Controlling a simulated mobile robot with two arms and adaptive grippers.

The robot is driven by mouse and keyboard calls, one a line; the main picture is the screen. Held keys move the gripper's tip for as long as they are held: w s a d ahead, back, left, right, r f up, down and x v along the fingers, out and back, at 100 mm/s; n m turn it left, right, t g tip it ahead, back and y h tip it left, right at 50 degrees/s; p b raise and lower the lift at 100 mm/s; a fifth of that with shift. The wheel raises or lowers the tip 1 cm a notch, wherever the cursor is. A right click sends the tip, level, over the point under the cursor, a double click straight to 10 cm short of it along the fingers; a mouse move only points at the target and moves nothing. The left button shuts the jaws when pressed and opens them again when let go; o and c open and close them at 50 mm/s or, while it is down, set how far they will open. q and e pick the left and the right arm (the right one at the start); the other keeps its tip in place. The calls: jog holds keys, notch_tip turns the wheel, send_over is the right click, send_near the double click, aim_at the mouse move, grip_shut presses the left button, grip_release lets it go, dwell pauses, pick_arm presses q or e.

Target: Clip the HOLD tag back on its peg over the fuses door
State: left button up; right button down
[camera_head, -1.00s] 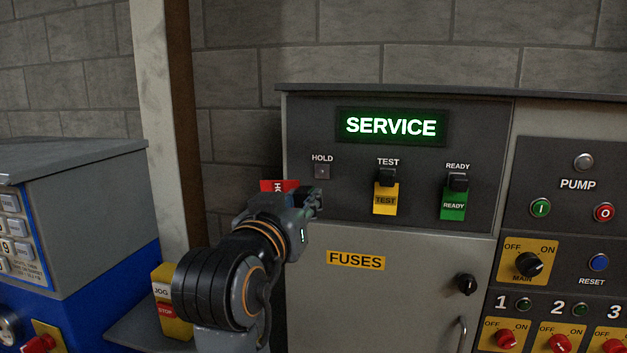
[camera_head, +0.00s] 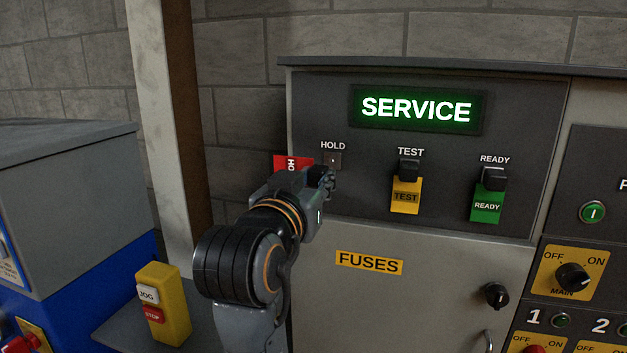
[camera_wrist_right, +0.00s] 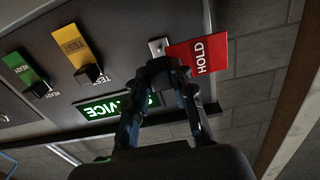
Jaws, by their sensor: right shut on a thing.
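The red HOLD tag (camera_head: 291,164) is held in my right gripper (camera_head: 327,181), just left of the square HOLD peg plate (camera_head: 332,160) in the head view. In the right wrist view the tag (camera_wrist_right: 203,54) sticks out sideways from the shut fingertips (camera_wrist_right: 168,72), close beside the peg plate (camera_wrist_right: 158,46). I cannot tell whether the tag touches the peg. The grey fuses door (camera_head: 400,300) is below, shut, with a yellow FUSES label (camera_head: 369,263). My left gripper is not in view.
A yellow TEST tag (camera_head: 405,200) and a green READY tag (camera_head: 487,207) hang on black clips to the right. A lit SERVICE display (camera_head: 417,108) is above. A black knob (camera_head: 495,295) sits on the door. A yellow JOG/STOP box (camera_head: 163,303) stands at the lower left.

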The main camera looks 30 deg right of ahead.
jog(key=x, duration=0.4)
jog(key=shift+x, duration=0.75)
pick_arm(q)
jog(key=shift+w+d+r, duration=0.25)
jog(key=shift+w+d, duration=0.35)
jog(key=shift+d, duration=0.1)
pick_arm(e)
jog(key=shift+d, duration=0.15)
pick_arm(q)
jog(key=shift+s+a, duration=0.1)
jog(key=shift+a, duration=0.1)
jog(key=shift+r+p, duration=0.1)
jog(key=shift+p, duration=0.2)
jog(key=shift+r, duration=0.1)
pick_arm(e)
jog(key=shift+w+d, duration=0.35)
dwell(0.5)
jog(key=c, duration=1)
grip_release()
notch_tip(320, 180, up, 10)
jog(key=shift+f, duration=0.1)
